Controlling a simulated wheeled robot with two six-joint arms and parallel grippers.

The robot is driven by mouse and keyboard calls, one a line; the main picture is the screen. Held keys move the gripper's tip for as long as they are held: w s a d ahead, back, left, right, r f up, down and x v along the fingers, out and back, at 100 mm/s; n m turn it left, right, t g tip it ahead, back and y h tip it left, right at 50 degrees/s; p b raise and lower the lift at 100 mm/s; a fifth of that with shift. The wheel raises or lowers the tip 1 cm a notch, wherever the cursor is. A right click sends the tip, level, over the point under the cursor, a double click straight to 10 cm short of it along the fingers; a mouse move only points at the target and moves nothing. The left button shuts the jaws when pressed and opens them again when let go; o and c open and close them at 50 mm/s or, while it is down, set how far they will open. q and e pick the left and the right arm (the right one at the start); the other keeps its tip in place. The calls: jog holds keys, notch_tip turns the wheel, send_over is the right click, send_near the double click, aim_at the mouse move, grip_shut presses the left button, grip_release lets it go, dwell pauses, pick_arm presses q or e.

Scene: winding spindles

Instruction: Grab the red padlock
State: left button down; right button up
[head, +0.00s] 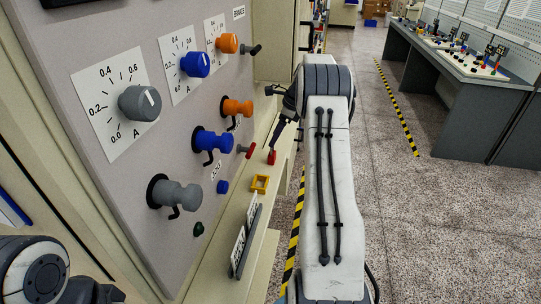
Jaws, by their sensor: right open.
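The small red padlock (271,158) stands on the cream ledge below the control panel, in the middle of the head view. My right gripper (271,117) is open, its dark fingers spread to the left of the wrist. The lower fingertip is just above the padlock in the picture; I cannot tell whether it touches. Nothing shows between the fingers. Part of my left arm shows at the lower left corner, but its fingers are out of view.
The grey panel (125,205) carries dials and grey, blue (212,141) and orange handles close to the right gripper. A yellow square piece (260,184) and dark-backed tags (243,242) are on the ledge. A workbench (455,110) stands at right. The speckled floor between is clear.

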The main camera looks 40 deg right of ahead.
aim_at(272, 154)
jog(key=x, duration=0.1)
jog(key=p+x, duration=0.1)
jog(key=x, duration=0.2)
jog(key=shift+s+f, duration=0.25)
jog(key=shift+f, duration=0.1)
jog(key=shift+w+a+f, duration=0.1)
jog(key=shift+f, duration=0.15)
grip_shut()
